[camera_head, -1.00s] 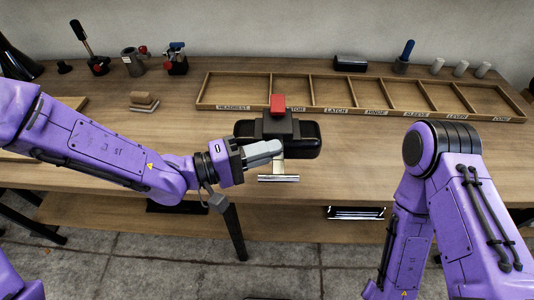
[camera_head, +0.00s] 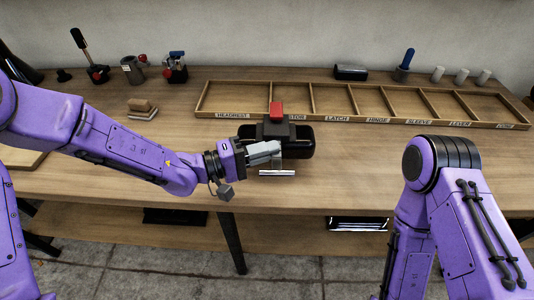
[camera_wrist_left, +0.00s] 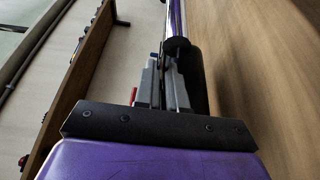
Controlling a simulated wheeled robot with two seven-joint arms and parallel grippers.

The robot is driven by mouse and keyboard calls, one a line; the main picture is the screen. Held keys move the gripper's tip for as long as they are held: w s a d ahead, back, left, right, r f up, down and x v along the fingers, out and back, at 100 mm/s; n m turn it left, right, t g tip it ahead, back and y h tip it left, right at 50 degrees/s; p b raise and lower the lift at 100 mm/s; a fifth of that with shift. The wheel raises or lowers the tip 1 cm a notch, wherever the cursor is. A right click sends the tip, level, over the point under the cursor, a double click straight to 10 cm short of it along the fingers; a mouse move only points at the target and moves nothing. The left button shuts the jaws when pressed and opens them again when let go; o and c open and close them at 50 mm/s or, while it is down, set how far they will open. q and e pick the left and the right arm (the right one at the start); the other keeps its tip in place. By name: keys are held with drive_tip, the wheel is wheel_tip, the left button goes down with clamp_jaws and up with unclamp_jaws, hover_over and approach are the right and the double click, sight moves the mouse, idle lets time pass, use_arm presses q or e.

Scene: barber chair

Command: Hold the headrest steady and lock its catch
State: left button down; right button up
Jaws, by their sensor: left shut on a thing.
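The headrest (camera_head: 303,142), a dark padded block, lies at the front of the bench in the head view. A black block on its middle carries a red catch piece (camera_head: 276,109). A pale metal bar (camera_head: 277,173) sticks out at its front side. My left gripper (camera_head: 274,151) reaches in from the left and is shut on the headrest near its middle. Its grey fingers (camera_wrist_left: 160,88) also show in the left wrist view, close against dark parts; the exact grip spot is hidden. My right arm shows at the right, but its gripper is out of view.
A wooden tray (camera_head: 236,82) with labelled, empty-looking compartments lies behind the headrest. Lever tools (camera_head: 98,73), a cup (camera_head: 132,69), a sanding block (camera_head: 141,106) and white cylinders (camera_head: 461,76) stand farther back. The bench (camera_head: 360,165) right of the headrest is bare.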

use_arm(q)
drive_tip(key=shift+w+f+b, duration=0.45)
drive_tip(key=shift+w+f, duration=0.4)
drive_tip(key=shift+w, duration=0.3)
drive_tip(key=shift+w+f+b, duration=0.45)
drive_tip(key=shift+w+f, duration=0.4)
drive_tip(key=shift+w, duration=0.25)
drive_tip(key=shift+f, duration=0.55)
